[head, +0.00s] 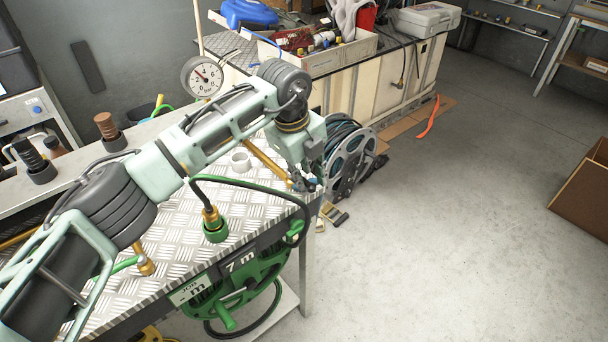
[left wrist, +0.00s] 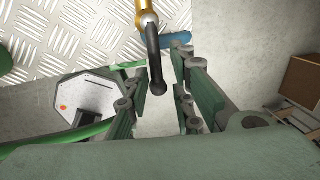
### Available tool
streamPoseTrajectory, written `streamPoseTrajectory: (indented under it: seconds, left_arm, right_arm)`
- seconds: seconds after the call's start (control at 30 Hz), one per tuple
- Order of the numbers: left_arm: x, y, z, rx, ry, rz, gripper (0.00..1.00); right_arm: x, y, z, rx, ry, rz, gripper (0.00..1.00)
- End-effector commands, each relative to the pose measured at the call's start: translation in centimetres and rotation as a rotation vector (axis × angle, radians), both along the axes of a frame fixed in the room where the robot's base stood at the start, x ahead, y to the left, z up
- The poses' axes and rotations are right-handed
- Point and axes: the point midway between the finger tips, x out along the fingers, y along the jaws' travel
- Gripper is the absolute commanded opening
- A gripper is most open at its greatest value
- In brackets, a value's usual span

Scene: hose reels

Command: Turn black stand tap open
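The stand tap shows in the left wrist view as a brass body (left wrist: 147,6) at the top with a black lever (left wrist: 154,50) hanging down from it. In the head view its brass pipe (head: 266,163) runs slantwise over the tread-plate bench top toward the bench corner. My left gripper (head: 306,181) is at that corner and hides the lever there. In the left wrist view my left gripper (left wrist: 160,83) is open, with the lever's end between its fingers. Gaps show on both sides, so the fingers do not seem to touch it. My right gripper is out of view.
A blue part (left wrist: 167,40) lies beside the lever. The bench (head: 180,270) carries a hose with a green connector (head: 215,229) and a pressure gauge (head: 202,77) rises behind. A green reel (head: 240,290) hangs below; a grey reel (head: 350,160) stands beyond.

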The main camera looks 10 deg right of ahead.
Motion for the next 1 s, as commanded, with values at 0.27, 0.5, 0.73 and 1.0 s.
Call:
streamPoseTrajectory:
  seconds: [0.27,0.5,0.73,1.0]
  left_arm:
    - [0.0,0.2,-0.2,0.005,0.004,0.003,0.28]
    - [-0.1,0.5,1.7,0.004,-0.001,0.004,0.28]
    - [-0.6,1.2,6.5,0.004,-0.001,0.003,0.28]
    - [-1.2,1.9,10.7,0.004,0.001,0.002,0.28]
  right_arm:
    - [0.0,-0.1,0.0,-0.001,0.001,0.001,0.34]
    - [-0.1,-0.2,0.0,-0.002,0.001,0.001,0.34]
    - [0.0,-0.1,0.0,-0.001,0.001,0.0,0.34]
    - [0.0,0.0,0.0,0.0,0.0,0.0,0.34]
